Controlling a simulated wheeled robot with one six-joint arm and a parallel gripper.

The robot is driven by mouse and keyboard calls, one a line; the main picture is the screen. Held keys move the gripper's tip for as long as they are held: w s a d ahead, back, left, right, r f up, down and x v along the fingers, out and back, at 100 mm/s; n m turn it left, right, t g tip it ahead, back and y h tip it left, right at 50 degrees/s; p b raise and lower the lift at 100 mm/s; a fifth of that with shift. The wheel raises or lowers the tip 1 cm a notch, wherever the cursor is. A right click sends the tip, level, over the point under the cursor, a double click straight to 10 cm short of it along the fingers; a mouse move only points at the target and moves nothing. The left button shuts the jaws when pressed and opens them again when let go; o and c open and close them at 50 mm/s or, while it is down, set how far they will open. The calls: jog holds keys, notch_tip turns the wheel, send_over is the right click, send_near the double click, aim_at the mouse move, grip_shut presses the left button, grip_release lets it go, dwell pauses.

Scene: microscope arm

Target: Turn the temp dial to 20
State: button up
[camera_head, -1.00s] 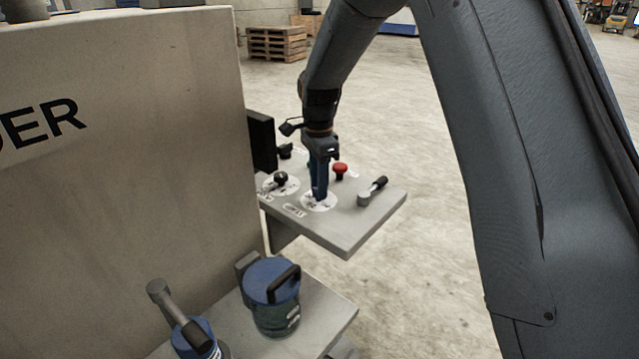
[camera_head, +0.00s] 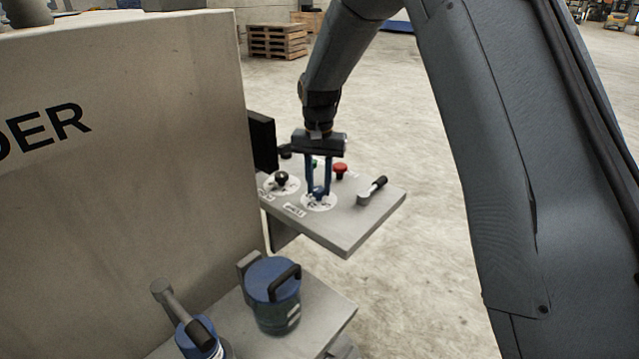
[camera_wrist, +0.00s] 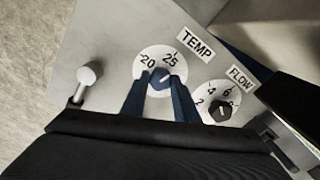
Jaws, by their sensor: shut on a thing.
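The temp dial (camera_wrist: 161,81) is a small blue knob on a round white scale (camera_wrist: 158,54) that shows 20 and 25, with a TEMP label (camera_wrist: 196,43) beside it. My gripper (camera_head: 318,191) reaches down to the dial from above. In the wrist view its two blue fingers lie on either side of the knob, shut on it. The fingers cover the lower part of the scale. The knob's mark is too small to read with certainty; it seems to lie near the 20 and 25 side.
The grey panel (camera_head: 345,235) also holds a flow dial (camera_head: 281,180) with a black knob, close beside the gripper, a red button (camera_head: 340,168) and a lever (camera_head: 372,190). A large grey housing (camera_head: 130,160) stands left. A blue-lidded canister (camera_head: 273,295) stands on a lower shelf.

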jog(key=n, duration=0.5)
jog(key=shift+n, duration=0.3)
jog(key=n, duration=0.4)
jog(key=shift+r+n, duration=0.1)
jog(key=shift+n, duration=0.2)
jog(key=n, duration=0.9)
jog(key=o, duration=1.1)
jog(key=shift+c, duration=0.2)
